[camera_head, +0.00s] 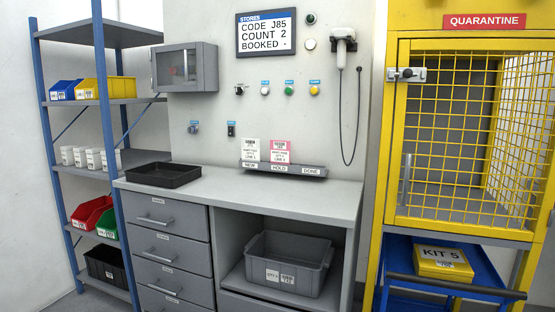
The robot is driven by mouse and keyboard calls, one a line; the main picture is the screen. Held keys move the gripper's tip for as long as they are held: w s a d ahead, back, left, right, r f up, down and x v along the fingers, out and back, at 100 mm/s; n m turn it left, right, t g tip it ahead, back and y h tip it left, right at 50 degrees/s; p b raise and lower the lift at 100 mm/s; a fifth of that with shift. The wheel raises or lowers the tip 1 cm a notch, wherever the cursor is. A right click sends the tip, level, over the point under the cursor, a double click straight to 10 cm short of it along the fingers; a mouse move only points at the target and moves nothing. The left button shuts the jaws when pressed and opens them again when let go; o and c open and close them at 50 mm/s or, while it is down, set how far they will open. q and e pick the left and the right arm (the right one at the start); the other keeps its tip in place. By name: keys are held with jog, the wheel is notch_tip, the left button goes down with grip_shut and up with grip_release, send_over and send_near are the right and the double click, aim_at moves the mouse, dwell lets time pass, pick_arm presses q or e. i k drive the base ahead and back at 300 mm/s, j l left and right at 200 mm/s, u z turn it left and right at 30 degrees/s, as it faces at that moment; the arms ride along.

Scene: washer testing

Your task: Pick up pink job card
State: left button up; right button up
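The pink job card (280,152) stands upright in the grey card holder (308,171) at the back of the workbench. It is in the middle slot, above the label "HOLD". A white job card (250,151) stands just left of it, above the label "NEW". The slot labelled "DONE" at the right holds no card. Neither of my grippers shows in the head view.
A black tray (163,175) lies on the left of the bench (225,193); the bench front is clear. A grey crate (287,246) sits on the shelf below. A yellow quarantine cage (405,218) stands at the right, a blue-post shelf rack (96,106) at the left.

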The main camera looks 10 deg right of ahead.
aim_at(280, 150)
jog(key=i+j+z, duration=0.1)
jog(key=z, duration=0.4)
jog(key=i+j+z, duration=0.1)
jog(key=z, duration=0.4)
jog(key=i+j+z, duration=0.1)
jog(key=z, duration=0.35)
jog(key=i+j+z, duration=0.1)
jog(key=j+z, duration=0.2)
jog(key=j, duration=0.25)
jog(key=j+z, duration=0.3)
jog(key=j, duration=0.25)
